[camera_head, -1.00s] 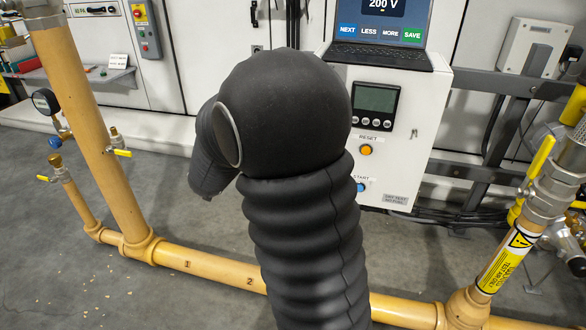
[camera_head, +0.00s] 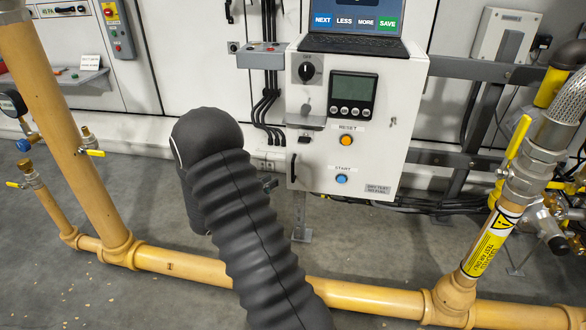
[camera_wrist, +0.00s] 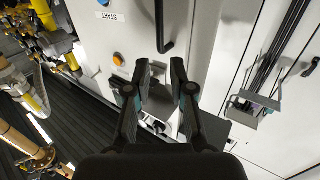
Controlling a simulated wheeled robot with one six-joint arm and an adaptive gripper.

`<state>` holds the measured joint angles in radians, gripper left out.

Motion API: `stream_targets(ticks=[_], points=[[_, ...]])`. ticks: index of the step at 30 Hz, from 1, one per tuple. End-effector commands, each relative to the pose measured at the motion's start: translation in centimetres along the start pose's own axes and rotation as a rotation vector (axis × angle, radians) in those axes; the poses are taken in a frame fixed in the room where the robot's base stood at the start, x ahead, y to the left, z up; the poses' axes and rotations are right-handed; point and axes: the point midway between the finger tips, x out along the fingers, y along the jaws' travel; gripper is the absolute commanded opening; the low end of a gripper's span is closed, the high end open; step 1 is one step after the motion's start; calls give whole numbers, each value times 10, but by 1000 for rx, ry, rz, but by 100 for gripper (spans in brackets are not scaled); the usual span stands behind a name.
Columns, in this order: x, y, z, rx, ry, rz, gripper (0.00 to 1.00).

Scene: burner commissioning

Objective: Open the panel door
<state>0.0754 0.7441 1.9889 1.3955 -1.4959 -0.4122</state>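The panel (camera_head: 345,150) is a white cabinet on a post in the middle of the head view, and its door front looks closed. A black bar handle (camera_head: 293,168) is on the lower left of the door. In the wrist view the handle (camera_wrist: 161,25) runs down from the top edge, its lower end just beyond my fingertips. My gripper (camera_wrist: 162,72) is open, with nothing visible between its fingers. In the head view it shows only as a small dark part (camera_head: 268,185) behind my arm, close to the handle's left.
The door carries a rotary switch (camera_head: 307,71), a meter (camera_head: 352,94), an orange button (camera_head: 346,140) and a blue button (camera_head: 341,178). A laptop (camera_head: 353,40) stands on top. A yellow pipe (camera_head: 190,264) runs low across the front. Black cables (camera_head: 266,110) hang left of the panel.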

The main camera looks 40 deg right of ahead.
Motion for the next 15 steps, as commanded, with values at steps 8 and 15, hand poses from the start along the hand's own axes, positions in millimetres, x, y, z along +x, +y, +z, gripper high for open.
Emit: stream_targets(ticks=[8, 15], points=[[54, 1, 0, 2, 0, 3, 22], [91, 0, 0, 1, 0, 0, 22]])
